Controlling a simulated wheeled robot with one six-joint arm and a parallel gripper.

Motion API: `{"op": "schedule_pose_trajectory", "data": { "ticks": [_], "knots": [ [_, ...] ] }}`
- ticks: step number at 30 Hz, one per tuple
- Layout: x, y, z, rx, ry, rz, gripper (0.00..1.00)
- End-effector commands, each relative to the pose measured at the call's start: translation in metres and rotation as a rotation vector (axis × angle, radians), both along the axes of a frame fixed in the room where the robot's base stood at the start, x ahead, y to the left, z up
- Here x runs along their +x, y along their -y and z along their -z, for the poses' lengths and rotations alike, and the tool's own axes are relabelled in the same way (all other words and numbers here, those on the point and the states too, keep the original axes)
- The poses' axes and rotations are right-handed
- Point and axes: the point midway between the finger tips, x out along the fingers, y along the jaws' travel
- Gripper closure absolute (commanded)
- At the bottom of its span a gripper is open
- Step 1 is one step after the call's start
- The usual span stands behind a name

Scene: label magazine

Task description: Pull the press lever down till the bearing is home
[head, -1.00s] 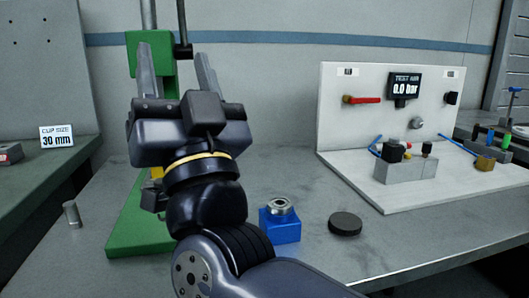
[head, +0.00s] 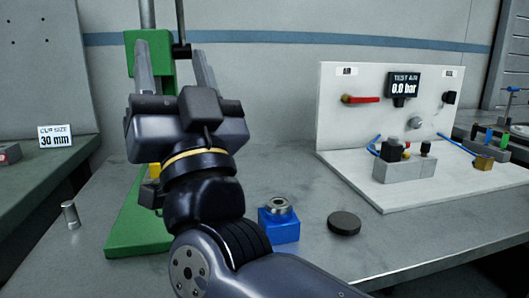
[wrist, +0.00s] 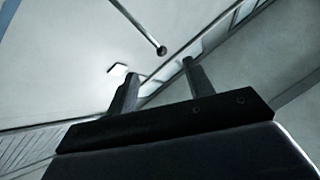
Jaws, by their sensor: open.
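The green press (head: 148,45) stands on a green base (head: 128,235) at the left of the bench, partly hidden behind my arm. A thin dark lever rod (head: 180,18) with a dark end knob (head: 182,51) hangs beside the press head. My gripper (head: 172,50) points up and is open and empty, its fingers appearing either side of the knob in the head view. In the wrist view the rod's knob (wrist: 162,50) shows beyond my open fingers (wrist: 158,70), apart from them. A metal ring, looking like a bearing (head: 279,206), sits on a blue block (head: 279,227).
A dark round disc (head: 344,223) lies right of the blue block. A white test stand (head: 335,110) with a gauge reading 0.0 bar fills the right. A small metal cylinder (head: 70,214) stands at left, below a "cup size 30 mm" sign (head: 56,137).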

Motion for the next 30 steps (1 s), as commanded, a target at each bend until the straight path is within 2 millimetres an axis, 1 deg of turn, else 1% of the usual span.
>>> {"op": "schedule_pose_trajectory", "data": {
  "ticks": [16, 21, 30],
  "knots": [
    [-0.056, 0.028, 0.067, -0.003, -0.002, -0.004, 0.5],
    [-0.034, 0.018, 0.043, 0.0, -0.001, 0.005, 0.5],
    [-0.004, 0.003, 0.006, 0.0, 0.001, 0.004, 0.5]
  ]
}}
